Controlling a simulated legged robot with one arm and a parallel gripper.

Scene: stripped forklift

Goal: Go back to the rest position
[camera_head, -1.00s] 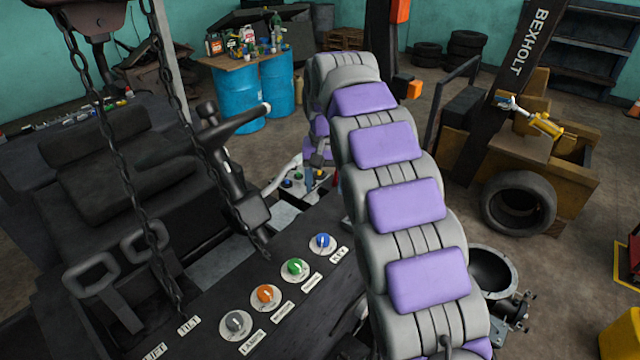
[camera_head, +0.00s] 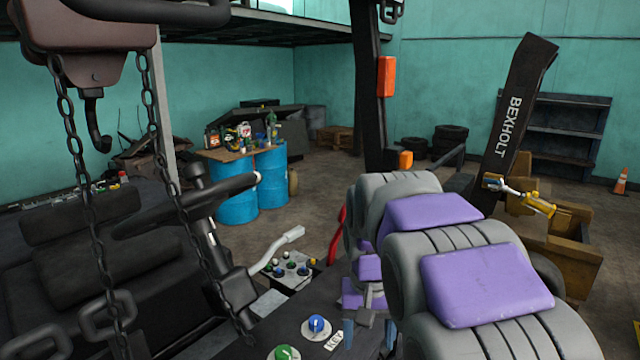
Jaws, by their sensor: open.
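My grey arm with purple pads rises from the bottom right and bends away from me. My gripper (camera_head: 369,336) hangs below the arm's far end, partly covered by it. Its two bluish fingers are apart, with nothing seen between them. It is right of the blue knob (camera_head: 316,326) and its KEY label on the dark forklift panel. I cannot tell its exact height above the panel.
A control box with several knobs (camera_head: 291,270) and a pale lever (camera_head: 277,248) stand left of the arm. A steering wheel (camera_head: 187,206) and hanging chains (camera_head: 82,170) are at the left. Blue drums (camera_head: 237,190) stand behind. A BEXHOLT beam (camera_head: 512,120) leans at the right.

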